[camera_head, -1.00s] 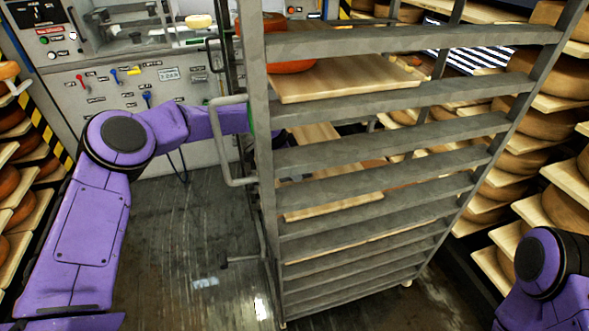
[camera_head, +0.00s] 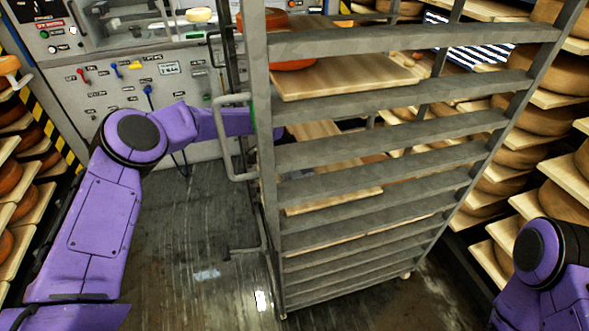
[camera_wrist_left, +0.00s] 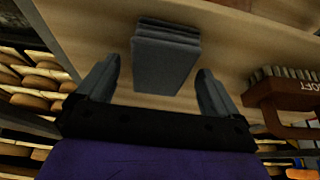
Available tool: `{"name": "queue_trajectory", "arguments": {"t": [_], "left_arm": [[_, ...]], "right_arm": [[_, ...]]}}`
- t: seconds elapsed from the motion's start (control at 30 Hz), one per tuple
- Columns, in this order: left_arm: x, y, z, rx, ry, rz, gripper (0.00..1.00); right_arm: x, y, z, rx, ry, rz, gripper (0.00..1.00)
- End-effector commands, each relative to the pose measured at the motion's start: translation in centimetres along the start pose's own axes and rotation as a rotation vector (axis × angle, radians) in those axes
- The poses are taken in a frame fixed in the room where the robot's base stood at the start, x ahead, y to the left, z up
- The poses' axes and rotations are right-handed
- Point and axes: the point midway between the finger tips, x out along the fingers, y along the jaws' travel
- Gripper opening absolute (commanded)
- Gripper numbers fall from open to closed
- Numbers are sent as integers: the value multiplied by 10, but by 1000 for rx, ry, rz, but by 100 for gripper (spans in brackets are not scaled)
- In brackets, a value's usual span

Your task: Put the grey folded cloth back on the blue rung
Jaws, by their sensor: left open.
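The grey folded cloth (camera_wrist_left: 166,58) shows in the left wrist view as a small layered stack against a pale wooden surface (camera_wrist_left: 85,25). My left gripper (camera_wrist_left: 159,64) is open, with one finger on each side of the cloth. In the head view my left arm (camera_head: 135,137) reaches behind the metal rack, which hides the gripper. I cannot make out a blue rung in either view. My right arm shows only at the lower right of the head view, its gripper out of frame.
The tall grey rack (camera_head: 390,156) with wooden boards (camera_head: 345,75) stands close to my left arm. A brown brush marked SOFT (camera_wrist_left: 290,100) is right of the cloth. A control panel (camera_head: 130,95) is behind. Cheese shelves line both sides. Floor at centre left is clear.

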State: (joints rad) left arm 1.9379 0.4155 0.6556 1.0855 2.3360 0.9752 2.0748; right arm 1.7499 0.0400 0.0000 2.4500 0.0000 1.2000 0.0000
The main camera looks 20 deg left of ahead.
Motion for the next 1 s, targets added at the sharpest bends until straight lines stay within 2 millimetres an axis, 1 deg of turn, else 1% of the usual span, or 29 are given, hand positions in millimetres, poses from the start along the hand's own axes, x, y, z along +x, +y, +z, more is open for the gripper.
{"name": "queue_trajectory", "arguments": {"t": [0.2, 0.3, 0.4, 0.5, 0.63, 0.87, 0.93, 0.97, 1.0], "left_arm": [[-54, 0, 0, 0, 5, -4, 95], [-77, 0, 0, 1, 4, -2, 95], [-94, 0, 0, 1, 2, -2, 95], [-104, 0, 0, 0, 1, 0, 95], [-107, 1, 0, 0, 0, 1, 95], [-104, 2, 2, 11, -11, 2, 95], [-96, 7, 11, 55, -55, 7, 95], [-89, 11, 18, 85, -86, 13, 95], [-80, 18, 30, 140, -138, 22, 95]], "right_arm": [[13, -1, 6, 0, 0, 0, 43], [17, -2, 7, 0, 0, 0, 43], [19, -2, 8, 0, 0, 0, 43], [20, -2, 8, 0, 0, 0, 43], [20, -2, 8, 0, 0, 0, 43], [19, -2, 8, 0, 0, 0, 43], [16, -1, 7, 0, 0, 0, 43], [14, -1, 6, 0, 0, 0, 43], [12, -1, 5, 0, 0, 0, 43]]}}
